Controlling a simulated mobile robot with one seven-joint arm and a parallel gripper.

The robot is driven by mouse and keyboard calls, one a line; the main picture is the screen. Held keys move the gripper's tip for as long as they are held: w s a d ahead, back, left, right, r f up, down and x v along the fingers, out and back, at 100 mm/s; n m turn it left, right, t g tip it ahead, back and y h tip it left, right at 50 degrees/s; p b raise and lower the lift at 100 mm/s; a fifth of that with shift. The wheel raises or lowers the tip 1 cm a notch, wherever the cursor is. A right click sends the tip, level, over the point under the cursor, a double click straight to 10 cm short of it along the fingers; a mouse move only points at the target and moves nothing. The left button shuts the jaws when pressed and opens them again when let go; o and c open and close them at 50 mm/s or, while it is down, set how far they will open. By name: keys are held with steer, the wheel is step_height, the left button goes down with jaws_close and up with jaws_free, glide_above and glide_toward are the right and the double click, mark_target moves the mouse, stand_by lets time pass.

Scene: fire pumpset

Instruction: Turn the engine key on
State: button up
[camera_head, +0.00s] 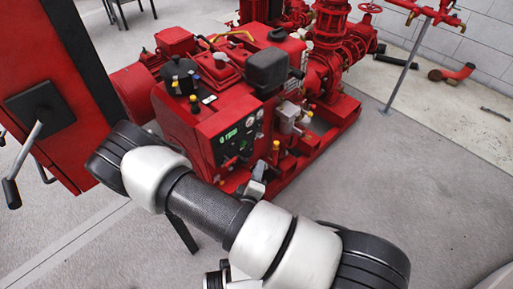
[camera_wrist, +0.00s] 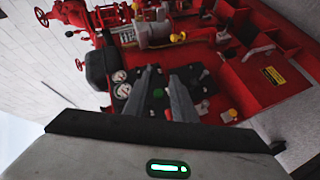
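The dark engine control panel (camera_head: 238,138) is on the near face of the red pumpset engine in the head view, with a lit green display and small round controls. In the wrist view the panel (camera_wrist: 207,82) lies beyond my fingers, with white gauges (camera_wrist: 121,83) to their left and a green spot (camera_wrist: 158,93) between them. My gripper (camera_wrist: 164,72) points toward the panel, its two grey fingers apart with nothing visible held. I cannot make out the engine key; the fingers cover part of the panel. Whether they touch the panel I cannot tell.
A red cabinet (camera_head: 62,90) with a lever handle stands at the left in the head view. Red pipes and valves (camera_head: 340,45) stand behind the engine. A grey pipe support (camera_head: 408,65) stands at the right. The grey floor (camera_head: 410,190) at the right is clear.

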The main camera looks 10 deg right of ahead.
step_height(320, 180, down, 2)
steer(key=s+n+t+y+b, duration=0.1)
steer(key=s+n+t, duration=0.1)
steer(key=n+t, duration=0.15)
steer(key=n+y+b, duration=0.1)
steer(key=n+b, duration=0.1)
steer(key=b, duration=0.1)
glide_toward(260, 135)
steer(key=w+d, duration=0.1)
steer(key=w, duration=0.6)
steer(key=shift+w+f, duration=0.2)
steer(key=shift+f, duration=0.1)
steer(key=shift+d, duration=0.15)
jaws_close()
